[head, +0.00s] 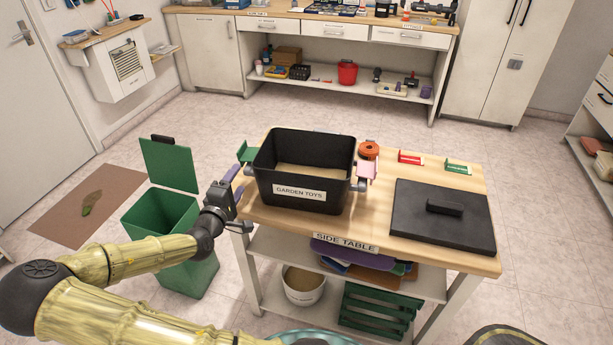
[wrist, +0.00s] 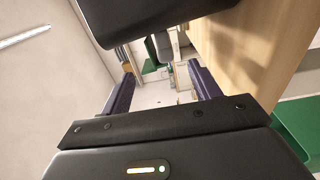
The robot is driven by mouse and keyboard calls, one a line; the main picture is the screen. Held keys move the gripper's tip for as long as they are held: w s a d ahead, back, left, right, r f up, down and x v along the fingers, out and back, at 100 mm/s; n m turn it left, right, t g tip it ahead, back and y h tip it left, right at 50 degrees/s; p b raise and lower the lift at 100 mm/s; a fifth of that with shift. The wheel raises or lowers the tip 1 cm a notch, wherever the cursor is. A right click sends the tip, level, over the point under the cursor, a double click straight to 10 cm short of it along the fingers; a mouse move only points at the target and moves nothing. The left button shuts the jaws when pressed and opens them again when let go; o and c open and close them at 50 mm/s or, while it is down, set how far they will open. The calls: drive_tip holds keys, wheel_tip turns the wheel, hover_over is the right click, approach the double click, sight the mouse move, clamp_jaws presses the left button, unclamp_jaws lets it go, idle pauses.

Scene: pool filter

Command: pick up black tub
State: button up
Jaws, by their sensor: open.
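The black tub (head: 304,170), labelled "GARDEN TOYS", stands upright and open on the wooden side table (head: 400,255). A light brown surface shows inside it. A small grey handle (head: 360,185) sticks out on its right side. My gripper (head: 236,180) is open beside the tub's left wall, at the table's left edge. In the wrist view its purple fingers (wrist: 163,85) stand apart with nothing clearly held between them. A dark body, apparently the tub (wrist: 150,15), fills the top of the wrist view. I cannot tell whether a finger touches it.
A black lid (head: 443,215) lies flat on the table's right. An orange round item (head: 369,150), a pink item (head: 367,170), and red (head: 410,158) and green (head: 458,167) holders sit near the tub. A green bin (head: 165,225) with raised lid stands left, below my arm.

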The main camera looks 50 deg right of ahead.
sight(250, 163)
drive_tip(key=shift+x, duration=1.9)
drive_tip(key=shift+d, duration=0.1)
drive_tip(key=shift+x, duration=2.6)
drive_tip(key=shift+s+f, duration=0.1)
drive_tip(key=shift+f, duration=0.05)
drive_tip(key=c, duration=1.3)
